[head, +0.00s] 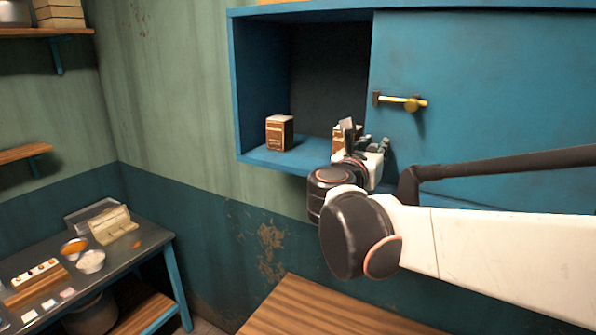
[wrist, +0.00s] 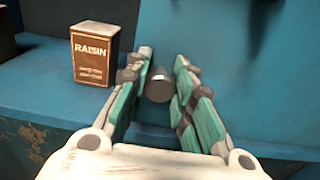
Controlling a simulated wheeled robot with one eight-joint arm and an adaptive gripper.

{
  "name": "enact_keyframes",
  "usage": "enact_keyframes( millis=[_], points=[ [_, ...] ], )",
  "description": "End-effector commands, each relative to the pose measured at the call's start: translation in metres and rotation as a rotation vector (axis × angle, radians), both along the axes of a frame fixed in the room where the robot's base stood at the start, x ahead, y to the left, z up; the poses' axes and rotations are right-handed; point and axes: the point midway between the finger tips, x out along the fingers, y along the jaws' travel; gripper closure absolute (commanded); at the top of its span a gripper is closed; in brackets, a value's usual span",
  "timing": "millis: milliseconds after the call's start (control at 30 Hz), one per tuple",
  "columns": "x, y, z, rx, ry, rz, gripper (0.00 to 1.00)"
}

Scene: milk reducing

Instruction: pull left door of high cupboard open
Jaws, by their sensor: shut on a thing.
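The high cupboard (head: 300,15) is blue, and its left part stands open onto a dark inside. A blue door panel (head: 490,70) with a brass handle (head: 403,103) covers the part to the right; I cannot tell whether it is the left door. My gripper (head: 360,145) is at the cupboard's lower edge, below and left of that handle and apart from it. In the wrist view my gripper (wrist: 160,75) has its fingers close on a dark cylindrical piece (wrist: 158,85). What that piece belongs to is hidden.
A brown raisin box (head: 280,132) stands on the cupboard floor, and another box (head: 338,133) is partly hidden behind my gripper. A raisin box (wrist: 95,54) is close left of my fingers. A wooden surface (head: 320,308) lies below; a side table (head: 150,245) is at left.

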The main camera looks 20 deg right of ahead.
Motion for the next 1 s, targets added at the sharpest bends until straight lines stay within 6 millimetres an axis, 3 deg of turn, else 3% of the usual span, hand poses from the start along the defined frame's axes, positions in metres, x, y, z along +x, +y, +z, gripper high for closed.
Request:
enact_keyframes(
  millis=[33, 167, 200, 267, 767, 1000],
  points=[
    [-0.015, -0.005, 0.003, -0.013, 0.002, -0.012, 1.0],
    [-0.015, -0.005, 0.003, -0.013, 0.002, -0.012, 1.0],
    [-0.015, -0.005, 0.003, -0.013, 0.002, -0.012, 0.76],
    [-0.015, -0.005, 0.003, -0.013, 0.002, -0.012, 0.68],
    [-0.017, -0.004, -0.001, -0.007, 0.001, -0.011, 0.68],
    [-0.032, 0.02, -0.001, -0.007, 0.001, -0.006, 0.68]
  ],
)
